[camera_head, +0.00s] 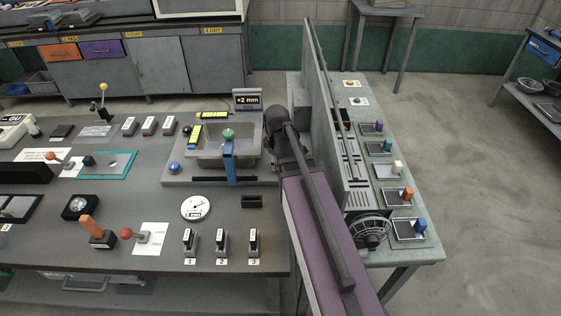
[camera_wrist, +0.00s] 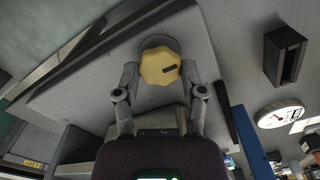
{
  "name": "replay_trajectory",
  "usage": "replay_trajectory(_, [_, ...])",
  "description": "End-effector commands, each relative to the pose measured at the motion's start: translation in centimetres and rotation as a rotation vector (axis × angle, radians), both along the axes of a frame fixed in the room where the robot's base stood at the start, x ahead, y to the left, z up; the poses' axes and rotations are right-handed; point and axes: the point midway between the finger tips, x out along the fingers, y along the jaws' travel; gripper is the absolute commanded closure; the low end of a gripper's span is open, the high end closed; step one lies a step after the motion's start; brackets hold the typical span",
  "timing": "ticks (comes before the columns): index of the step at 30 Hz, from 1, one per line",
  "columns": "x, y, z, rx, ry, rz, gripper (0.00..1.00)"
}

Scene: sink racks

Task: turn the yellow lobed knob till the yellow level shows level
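The yellow lobed knob (camera_wrist: 156,60) sits on a round grey base in the wrist view, with a short dark mark on its right side. My gripper (camera_wrist: 160,72) has one finger on each side of the knob. The fingertips lie close to its edges; I cannot tell whether they touch. In the head view the knob and fingers are hidden by my arm. A yellow level (camera_head: 194,136) lies at the left rim of the grey sink basin (camera_head: 205,158). Another yellow level (camera_head: 213,115) lies behind the basin. Their bubbles are too small to read. A display (camera_head: 247,99) reads "+2 mm".
A blue bracket (camera_head: 229,165) stands at the basin's front, below a green ball (camera_head: 228,133). A white dial (camera_head: 195,207) and a black holder (camera_head: 252,201) are nearby. A tall grey panel (camera_head: 340,135) and a side bench with coloured blocks stand to the right of my arm.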

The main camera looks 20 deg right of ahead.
Motion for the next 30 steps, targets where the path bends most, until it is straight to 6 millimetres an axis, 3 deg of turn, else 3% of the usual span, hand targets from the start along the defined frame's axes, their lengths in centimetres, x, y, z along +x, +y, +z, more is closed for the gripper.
replay_trajectory(3, [-0.2,0.2,0.0,0.004,0.004,0.001,0.95])
replay_trajectory(4, [-0.1,-1.4,0.0,0.005,0.005,-0.005,0.94])
replay_trajectory(12, [0.0,0.1,0.0,0.006,0.000,0.000,0.95])
replay_trajectory(30, [-0.1,0.3,0.0,0.009,0.001,0.002,0.95])
